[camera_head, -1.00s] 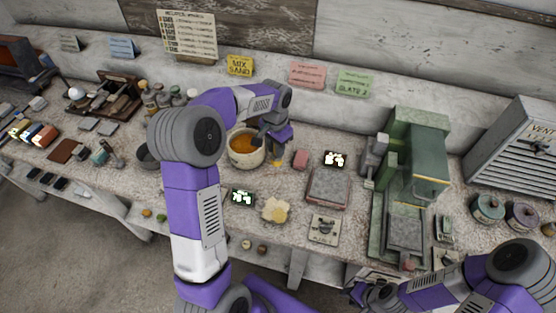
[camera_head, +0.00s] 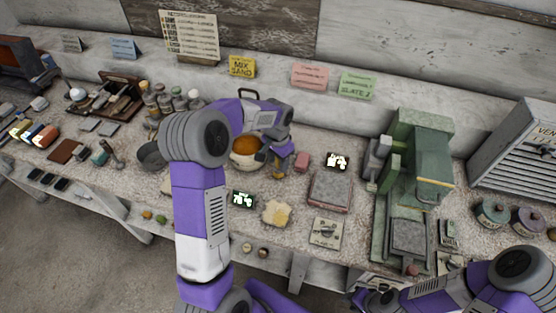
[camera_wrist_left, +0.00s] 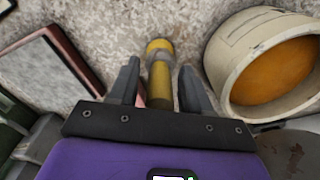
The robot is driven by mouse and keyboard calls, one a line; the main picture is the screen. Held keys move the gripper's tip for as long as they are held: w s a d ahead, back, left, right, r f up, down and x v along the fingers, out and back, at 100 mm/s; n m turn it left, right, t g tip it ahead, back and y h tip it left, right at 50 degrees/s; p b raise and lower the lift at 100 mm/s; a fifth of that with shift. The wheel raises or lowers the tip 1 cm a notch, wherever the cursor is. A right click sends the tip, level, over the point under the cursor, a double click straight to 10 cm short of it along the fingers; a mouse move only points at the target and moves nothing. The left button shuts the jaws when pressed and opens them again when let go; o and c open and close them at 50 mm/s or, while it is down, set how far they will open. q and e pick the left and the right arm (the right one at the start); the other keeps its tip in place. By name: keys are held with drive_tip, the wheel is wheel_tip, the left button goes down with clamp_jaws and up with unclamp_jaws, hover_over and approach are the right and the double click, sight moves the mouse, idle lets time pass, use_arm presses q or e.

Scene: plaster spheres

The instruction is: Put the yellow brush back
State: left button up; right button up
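The yellow brush (camera_wrist_left: 158,74), a yellow cylinder with a grey band, shows between the fingers in the left wrist view. In the head view a bit of yellow (camera_head: 279,174) shows just under the gripper. My left gripper (camera_head: 280,163) points down at the bench beside the pot. Its fingers (camera_wrist_left: 160,88) are apart on both sides of the brush, with gaps visible. The brush's near part is hidden by the gripper. My right gripper (camera_head: 372,298) is low at the bench's front edge, and its fingers are unclear.
A cream pot (camera_wrist_left: 227,60) with orange contents stands close beside the left gripper. A pink block (camera_head: 302,161) and a framed grey slab (camera_head: 329,192) lie to the right. A green machine (camera_head: 420,160) stands further right. A tan sponge-like piece (camera_head: 277,212) lies in front.

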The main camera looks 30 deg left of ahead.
use_arm(q)
wheel_tip(320, 180, up, 12)
drive_tip(key=shift+s+r+p, duration=0.15)
drive_tip(key=shift+r+p, duration=0.05)
drive_tip(key=shift+p, duration=1.05)
